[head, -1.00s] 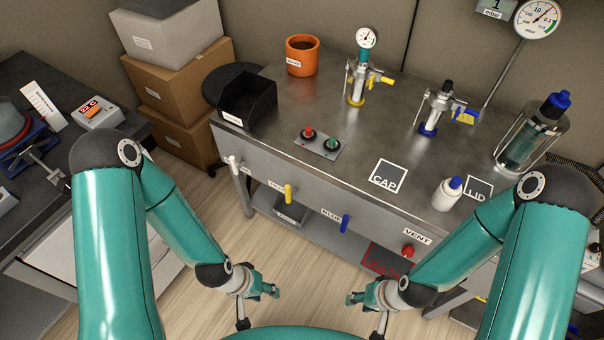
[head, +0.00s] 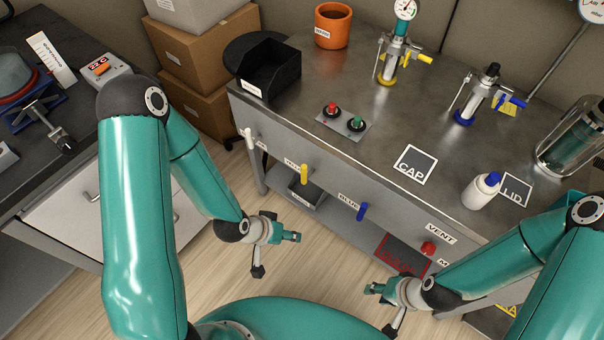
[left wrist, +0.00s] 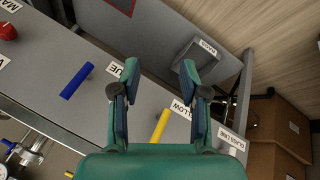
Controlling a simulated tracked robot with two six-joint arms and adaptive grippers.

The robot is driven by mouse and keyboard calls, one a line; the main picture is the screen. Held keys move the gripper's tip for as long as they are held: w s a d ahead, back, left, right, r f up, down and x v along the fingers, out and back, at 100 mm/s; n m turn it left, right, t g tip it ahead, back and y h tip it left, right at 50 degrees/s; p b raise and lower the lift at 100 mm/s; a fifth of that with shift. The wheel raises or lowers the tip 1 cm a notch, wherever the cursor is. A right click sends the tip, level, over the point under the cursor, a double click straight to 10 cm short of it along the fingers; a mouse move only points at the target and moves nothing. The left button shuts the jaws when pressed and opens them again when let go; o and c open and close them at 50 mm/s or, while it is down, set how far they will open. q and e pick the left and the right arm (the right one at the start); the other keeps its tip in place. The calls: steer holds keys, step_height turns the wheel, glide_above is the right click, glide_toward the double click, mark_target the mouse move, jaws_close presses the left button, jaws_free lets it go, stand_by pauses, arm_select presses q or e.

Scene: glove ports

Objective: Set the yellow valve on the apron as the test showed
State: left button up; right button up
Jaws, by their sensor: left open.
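The yellow valve handle (head: 304,174) is on the bench's front apron, beside a partly covered label. It looks upright in the head view and also shows in the left wrist view (left wrist: 160,125), where the gripper body meets its lower end. My left gripper (head: 293,236) is below it in the head view, apart from it. In the left wrist view its two fingers (left wrist: 160,68) are spread with nothing between them. My right gripper (head: 374,288) is in front of the bench, near the red-outlined panel; its finger gap is unclear.
A blue handle (head: 362,211), a white handle (head: 249,138) and a red VENT knob (head: 428,248) share the apron. On the bench top stand a yellow-based fitting with a gauge (head: 400,50), a blue-based fitting (head: 475,95) and a white bottle (head: 481,191). Boxes (head: 205,50) stand behind left.

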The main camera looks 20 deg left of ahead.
mark_target(304, 167)
arm_select(q)
steer(key=w+a+f+m+t+b, duration=0.2)
steer(key=w+a+t+b, duration=0.4)
steer(key=w+b, duration=0.3)
steer(key=s+a+r+m+t+h+b, duration=0.3)
steer(key=a+r+m+t+h+b, duration=0.15)
steer(key=b, duration=0.85)
steer(key=shift+m+t, duration=0.35)
steer(key=shift+m, duration=0.1)
steer(key=b+x, duration=0.1)
steer(key=x, duration=0.4)
steer(key=b+x, duration=0.1)
steer(key=x, duration=0.5)
steer(key=d+b+x, duration=0.1)
steer(key=x, duration=0.4)
steer(key=shift+d+r+b, duration=0.15)
steer(key=shift+r+b, duration=0.2)
steer(key=shift+b, duration=0.05)
arm_select(e)
step_height(304, 167, down, 28)
steer(key=shift+f, duration=0.25)
steer(key=shift+a, duration=0.1)
arm_select(q)
steer(key=c, duration=0.8)
jaws_close()
